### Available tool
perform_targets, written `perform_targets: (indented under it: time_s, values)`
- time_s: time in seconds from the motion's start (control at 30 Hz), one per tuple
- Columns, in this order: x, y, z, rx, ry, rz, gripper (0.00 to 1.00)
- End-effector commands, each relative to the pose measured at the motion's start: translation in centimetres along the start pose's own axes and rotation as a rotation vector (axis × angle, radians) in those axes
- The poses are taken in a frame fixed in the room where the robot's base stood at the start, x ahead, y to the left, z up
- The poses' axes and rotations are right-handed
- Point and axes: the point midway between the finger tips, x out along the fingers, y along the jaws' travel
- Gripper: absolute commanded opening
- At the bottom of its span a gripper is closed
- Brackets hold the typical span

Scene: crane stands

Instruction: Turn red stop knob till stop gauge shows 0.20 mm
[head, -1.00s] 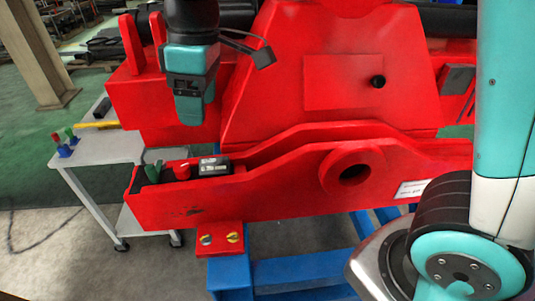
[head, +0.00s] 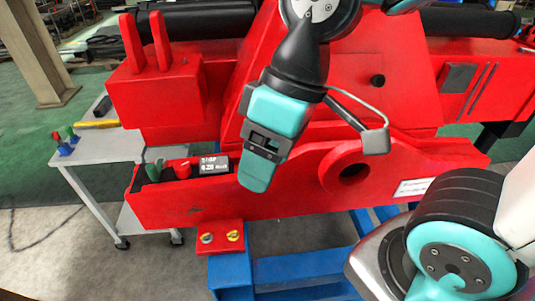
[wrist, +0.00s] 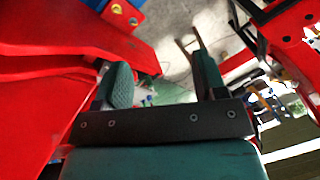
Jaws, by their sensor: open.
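The red stop knob (head: 177,166) sits on the left end of the red crane beam, between a green knob (head: 153,170) and the black stop gauge (head: 214,165). The gauge display faces me; its small digits look like 0.200, but they are blurred. My gripper (head: 257,172) points downward just right of the gauge, in front of the beam, apart from the knob. In the wrist view the two fingers of my gripper (wrist: 160,76) stand wide apart with nothing between them. The knob and gauge cannot be made out in the wrist view.
Red beam walls (head: 270,195) and the big red upright (head: 355,85) are close to my gripper. A grey trolley (head: 105,148) with small coloured items stands at the left. Blue supports (head: 290,272) stand below. Space above the knob is clear.

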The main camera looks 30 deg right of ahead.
Motion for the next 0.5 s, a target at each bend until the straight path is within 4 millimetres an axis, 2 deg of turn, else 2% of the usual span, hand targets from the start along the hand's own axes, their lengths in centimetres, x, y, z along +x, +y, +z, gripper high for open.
perform_targets:
  time_s: [0.27, 0.4, 0.5]
  values:
    - [0.0, 0.0, 0.1, 0.002, 0.001, -0.001, 0.65]
    - [0.3, -0.8, 1.5, 0.037, 0.015, -0.021, 0.65]
    - [0.4, -0.9, 1.6, 0.042, 0.014, -0.023, 0.65]
